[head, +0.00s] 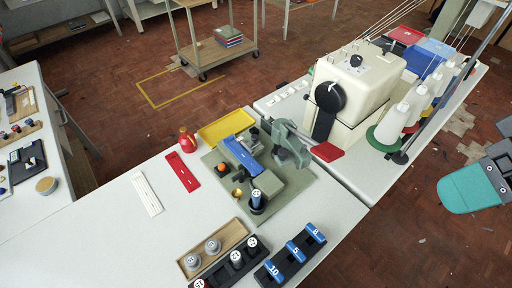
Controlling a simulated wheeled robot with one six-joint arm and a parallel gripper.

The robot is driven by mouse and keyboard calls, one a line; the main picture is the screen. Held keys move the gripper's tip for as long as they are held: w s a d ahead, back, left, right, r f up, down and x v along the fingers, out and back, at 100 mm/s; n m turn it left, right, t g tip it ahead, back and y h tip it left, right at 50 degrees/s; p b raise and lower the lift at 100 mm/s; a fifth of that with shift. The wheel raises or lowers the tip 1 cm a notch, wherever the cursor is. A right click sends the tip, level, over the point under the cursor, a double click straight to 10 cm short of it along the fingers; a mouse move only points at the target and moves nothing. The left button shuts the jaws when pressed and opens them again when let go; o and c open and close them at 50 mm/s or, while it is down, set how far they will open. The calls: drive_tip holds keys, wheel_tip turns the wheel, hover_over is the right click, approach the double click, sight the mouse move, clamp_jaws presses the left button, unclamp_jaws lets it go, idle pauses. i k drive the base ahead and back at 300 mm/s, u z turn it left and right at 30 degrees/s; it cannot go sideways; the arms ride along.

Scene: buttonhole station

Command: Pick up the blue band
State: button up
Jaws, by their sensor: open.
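A long flat blue strip, which looks like the blue band (241,156), lies slanted on the grey-green buttonhole device near the middle of the head view. It is beside the yellow tray, with its near end close to an orange knob. I cannot tell how it is held there. My gripper is not in view, so its place relative to the band does not show.
A red strip (183,172) and a white slotted strip (147,194) lie on the table to the left. A yellow tray (222,127) is behind. Blue numbered blocks (294,251) and a tan tray (232,231) stand in front. A sewing machine (365,85) stands at the right.

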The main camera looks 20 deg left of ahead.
sight(242, 156)
drive_tip(key=u, duration=0.3)
drive_tip(key=i, duration=0.2)
drive_tip(key=u, duration=1.35)
